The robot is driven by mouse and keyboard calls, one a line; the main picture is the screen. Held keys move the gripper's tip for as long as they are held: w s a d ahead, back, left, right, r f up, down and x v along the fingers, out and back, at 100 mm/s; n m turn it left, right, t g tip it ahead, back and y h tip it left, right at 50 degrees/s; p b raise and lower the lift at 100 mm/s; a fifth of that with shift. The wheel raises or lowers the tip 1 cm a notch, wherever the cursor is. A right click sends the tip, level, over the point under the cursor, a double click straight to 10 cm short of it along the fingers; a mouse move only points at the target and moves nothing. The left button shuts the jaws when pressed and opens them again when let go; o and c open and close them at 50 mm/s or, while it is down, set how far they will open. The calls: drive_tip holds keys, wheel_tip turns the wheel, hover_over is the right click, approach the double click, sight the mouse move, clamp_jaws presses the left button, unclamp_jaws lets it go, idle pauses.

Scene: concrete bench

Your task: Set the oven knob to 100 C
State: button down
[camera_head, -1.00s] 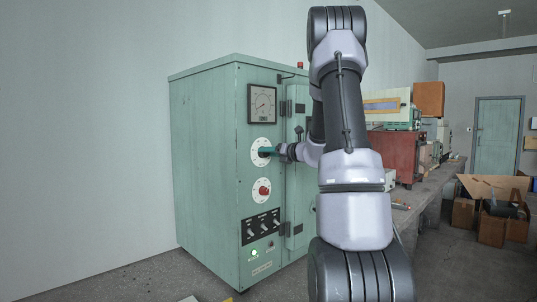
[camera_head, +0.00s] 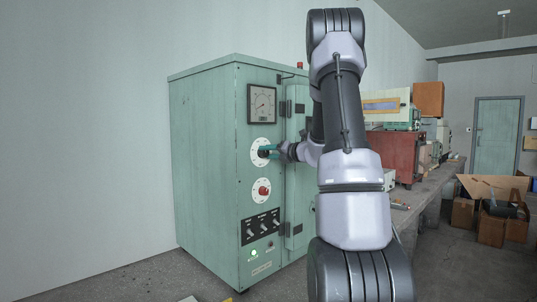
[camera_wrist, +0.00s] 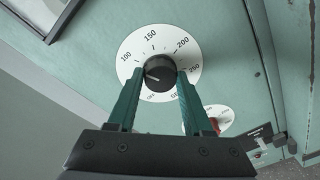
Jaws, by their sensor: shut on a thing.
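The upper black oven knob (camera_wrist: 157,65) sits at the centre of a white dial (camera_wrist: 133,48) on the green oven (camera_head: 203,160). The dial's 100, 150, 200 and 250 marks show in the wrist view, with OFF near the bottom. My gripper (camera_wrist: 160,75) is shut on the knob, one teal finger on each side. The knob's white line points left and slightly down, below the 100 mark, toward the left finger. That finger hides part of the lower-left scale. In the head view my gripper (camera_head: 269,150) reaches the dial from the right.
A second dial with a red knob (camera_head: 263,190) is just below. A square gauge (camera_head: 262,104) is above, and several switches (camera_head: 262,228) and a lit green lamp (camera_head: 254,253) are lower down. The oven's door hinges (camera_head: 285,108) are close to the right.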

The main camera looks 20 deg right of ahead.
drive_tip(key=shift+f, duration=0.1)
drive_tip(key=shift+c, duration=1.6)
unclamp_jaws()
drive_tip(key=v, duration=1.1)
